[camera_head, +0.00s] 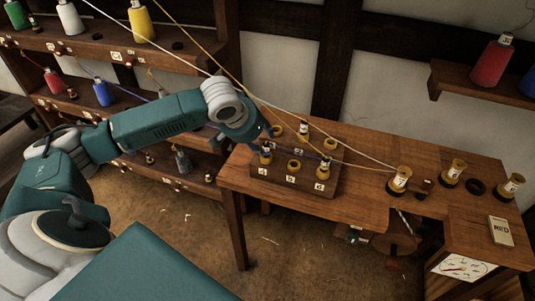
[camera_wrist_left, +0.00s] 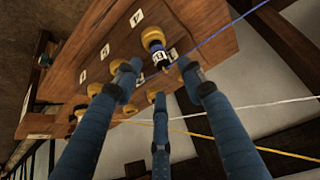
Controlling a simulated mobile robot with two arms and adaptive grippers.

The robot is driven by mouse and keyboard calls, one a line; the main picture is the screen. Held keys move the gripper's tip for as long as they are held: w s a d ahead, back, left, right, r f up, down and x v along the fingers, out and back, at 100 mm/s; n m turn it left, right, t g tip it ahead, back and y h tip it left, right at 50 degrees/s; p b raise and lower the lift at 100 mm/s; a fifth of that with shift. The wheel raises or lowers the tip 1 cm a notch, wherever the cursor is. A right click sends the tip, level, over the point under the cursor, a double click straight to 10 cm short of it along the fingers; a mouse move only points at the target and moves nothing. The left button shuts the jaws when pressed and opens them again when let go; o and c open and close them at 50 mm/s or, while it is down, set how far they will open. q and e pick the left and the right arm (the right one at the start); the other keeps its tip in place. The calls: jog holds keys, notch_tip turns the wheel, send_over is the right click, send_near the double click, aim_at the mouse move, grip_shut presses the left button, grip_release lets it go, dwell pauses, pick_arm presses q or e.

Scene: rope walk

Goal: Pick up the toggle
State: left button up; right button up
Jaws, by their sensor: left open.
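A wooden block (camera_head: 300,183) with numbered plates stands on the bench and holds brass-coloured rings and small upright toggle-like pieces. One such piece (camera_head: 324,170) at its front right has a blue thread running to it. In the wrist view a yellow-topped piece with a dark-and-white body (camera_wrist_left: 153,40) meets a blue thread. I cannot tell which piece is the toggle. My left gripper (camera_head: 266,139) is at the block's left side, its three blue fingers (camera_wrist_left: 160,76) spread, with nothing seen held. Its fingers partly hide the block's pieces. My right gripper is not in view.
White and yellow threads cross above the block to a yellow spool (camera_head: 399,180) on the bench (camera_head: 365,150). More spools (camera_head: 452,172) and a black ring (camera_head: 475,187) stand farther right. A shelf rack (camera_head: 100,48) with coloured cones is at the left. The front centre of the bench is clear.

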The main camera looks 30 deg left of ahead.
aim_at(265, 144)
pick_arm(q)
jog(key=p+x, duration=0.2)
jog(key=x, duration=0.2)
jog(key=shift+w+a+f, duration=0.1)
jog(key=shift+w+a, duration=0.05)
jog(key=shift+w, duration=0.05)
jog(key=shift+w+f, duration=0.15)
jog(key=shift+f, duration=0.3)
jog(key=shift+c, duration=0.2)
grip_shut()
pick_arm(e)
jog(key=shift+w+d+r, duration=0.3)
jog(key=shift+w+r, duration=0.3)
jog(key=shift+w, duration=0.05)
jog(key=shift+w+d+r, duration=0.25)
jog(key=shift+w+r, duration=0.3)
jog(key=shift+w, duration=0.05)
